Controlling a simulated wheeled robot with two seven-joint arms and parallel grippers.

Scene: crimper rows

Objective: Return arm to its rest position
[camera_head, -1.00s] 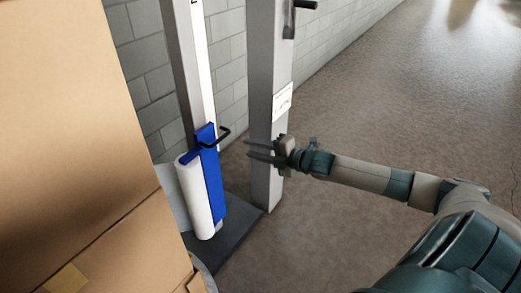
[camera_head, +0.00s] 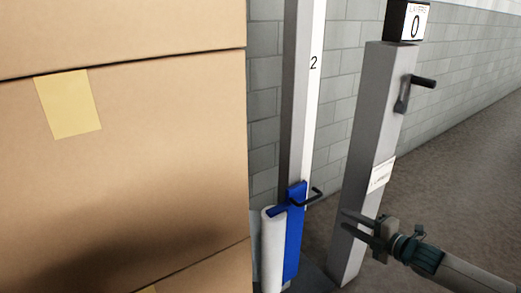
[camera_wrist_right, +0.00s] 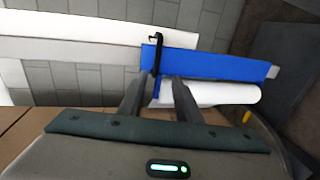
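My right gripper (camera_head: 346,220) comes in from the lower right in the head view, in front of the grey post (camera_head: 365,145). Its two fingers point left and stand apart with nothing between them. In the right wrist view, the open fingers (camera_wrist_right: 155,84) point toward a blue carriage (camera_wrist_right: 205,64) with a black handle (camera_wrist_right: 156,52). The blue carriage (camera_head: 294,240) sits on the white mast marked 2 (camera_head: 312,110), left of the gripper and apart from it. My left gripper is not in view.
Stacked cardboard boxes (camera_head: 150,170) fill the left. A white roll (camera_head: 272,250) stands beside the blue carriage. A block wall (camera_head: 470,60) stands behind. Floor at the right (camera_head: 475,190) is clear.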

